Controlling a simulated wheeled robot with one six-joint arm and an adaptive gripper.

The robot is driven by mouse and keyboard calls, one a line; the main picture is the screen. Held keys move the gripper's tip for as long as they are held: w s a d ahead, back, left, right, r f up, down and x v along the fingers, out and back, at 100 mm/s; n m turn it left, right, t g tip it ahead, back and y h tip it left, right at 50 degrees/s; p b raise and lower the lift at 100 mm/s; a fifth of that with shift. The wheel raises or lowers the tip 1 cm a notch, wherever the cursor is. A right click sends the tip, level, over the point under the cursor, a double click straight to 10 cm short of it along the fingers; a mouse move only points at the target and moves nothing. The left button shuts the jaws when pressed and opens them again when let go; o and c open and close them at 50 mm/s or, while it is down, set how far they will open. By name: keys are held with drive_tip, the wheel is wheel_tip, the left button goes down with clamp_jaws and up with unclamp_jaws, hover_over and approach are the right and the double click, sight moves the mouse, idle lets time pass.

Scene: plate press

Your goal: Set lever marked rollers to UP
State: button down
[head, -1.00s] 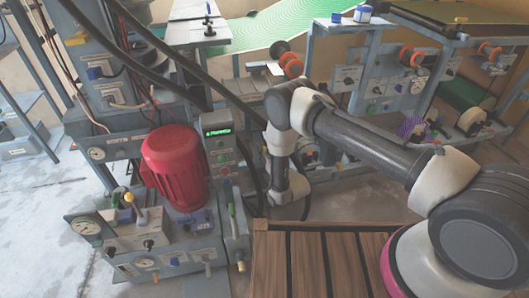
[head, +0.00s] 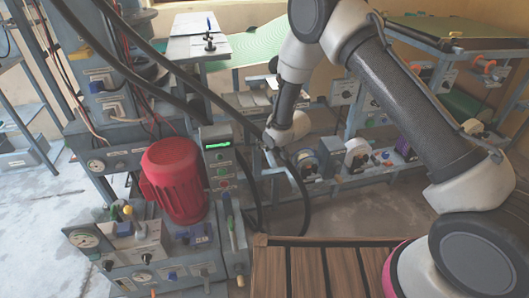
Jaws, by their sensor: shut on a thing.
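My arm reaches in from the right, and its pale wrist (head: 288,128) is in the middle of the head view, just right of the control post (head: 218,160). My gripper (head: 268,142) is small and mostly hidden at the wrist's left end, beside the black hoses. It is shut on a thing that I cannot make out. No lever marked rollers can be read.
A red motor (head: 176,182) stands on the left machine. A wooden slatted surface (head: 320,270) is in front. A bench with rollers and panels (head: 357,155) stands behind. Floor is open at the left.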

drive_tip(key=shift+w+r+g, duration=0.2)
drive_tip(key=shift+r+g, duration=0.1)
drive_tip(key=shift+r, duration=0.1)
drive_tip(key=shift+w+a+r, duration=0.2)
drive_tip(key=shift+w+r, duration=0.2)
drive_tip(key=shift+r, duration=0.4)
drive_tip(key=c, duration=1.2)
unclamp_jaws()
drive_tip(key=shift+o, duration=0.2)
drive_tip(key=v, duration=1.1)
drive_tip(key=shift+s+d+r, duration=0.2)
drive_tip(key=shift+s+r, duration=0.05)
